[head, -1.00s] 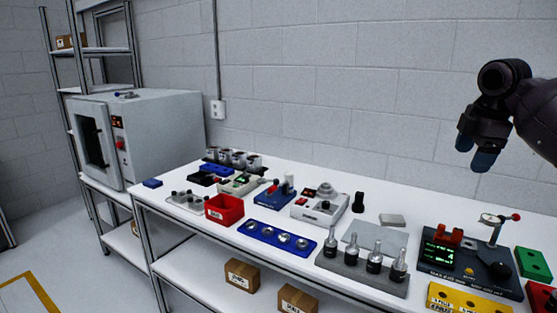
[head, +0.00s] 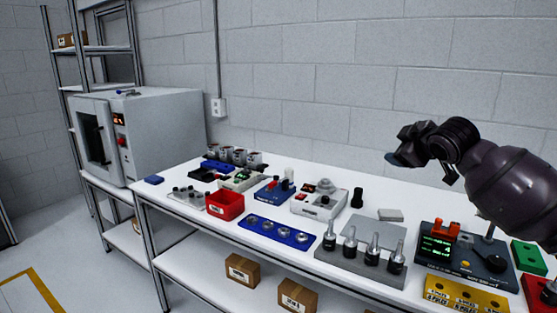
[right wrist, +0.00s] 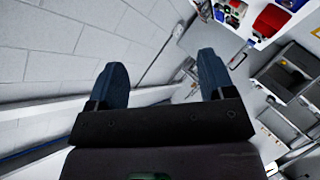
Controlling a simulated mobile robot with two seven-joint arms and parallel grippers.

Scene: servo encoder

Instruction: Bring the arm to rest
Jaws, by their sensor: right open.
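My right gripper (head: 396,160) is in the air above the right part of the white workbench (head: 190,205), in front of the block wall. It points to the left in the head view. In the right wrist view its two blue fingertips (right wrist: 162,75) are wide apart with nothing between them. My left gripper is not in the head view.
Below my right arm stand a dark device with a green display (head: 437,246), a yellow block (head: 462,296) and a green block (head: 528,257). A grey rack of several tools (head: 360,268), a blue tray (head: 275,233) and a red bin (head: 224,205) stand further left.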

